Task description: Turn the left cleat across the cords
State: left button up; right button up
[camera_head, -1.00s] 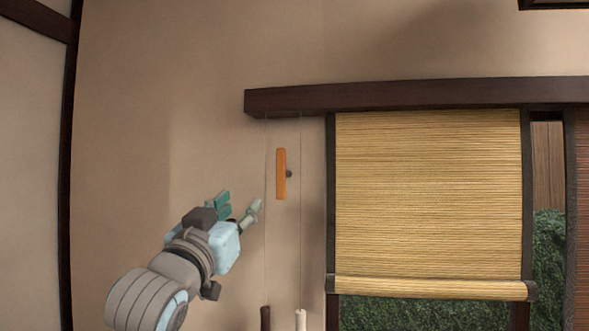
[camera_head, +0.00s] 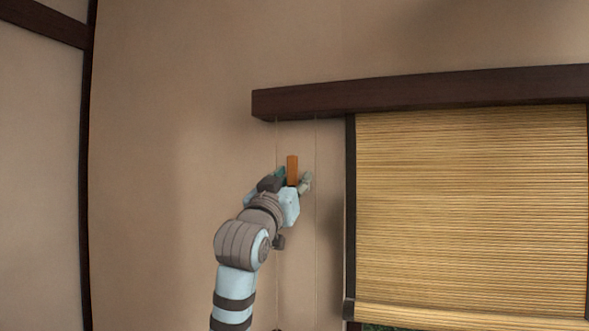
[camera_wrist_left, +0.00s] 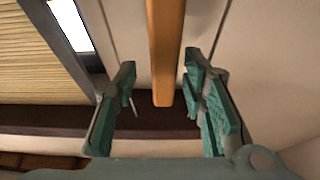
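The left cleat (camera_head: 292,168) is an orange wooden bar, upright on the wall between two thin cords, the left cord (camera_head: 276,140) and the right cord (camera_head: 316,240). My left gripper (camera_head: 292,178) is open at the cleat, with one finger on each side of it; its body hides the cleat's lower part. In the left wrist view the cleat (camera_wrist_left: 165,50) runs between the two open green-padded fingers (camera_wrist_left: 160,100), with gaps on both sides. The cord weights are mostly out of view. My right gripper does not show.
A dark wooden beam (camera_head: 400,95) runs above the cords. A bamboo blind (camera_head: 470,210) hangs at the right, beside a dark window post (camera_head: 350,220). The wall (camera_head: 170,180) left of the cleat is bare.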

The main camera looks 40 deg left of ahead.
pick_arm(q)
jog(key=shift+x, duration=0.8)
jog(key=shift+s+a+r, duration=0.15)
jog(key=shift+s, duration=0.1)
jog(key=shift+w, duration=0.1)
grip_shut()
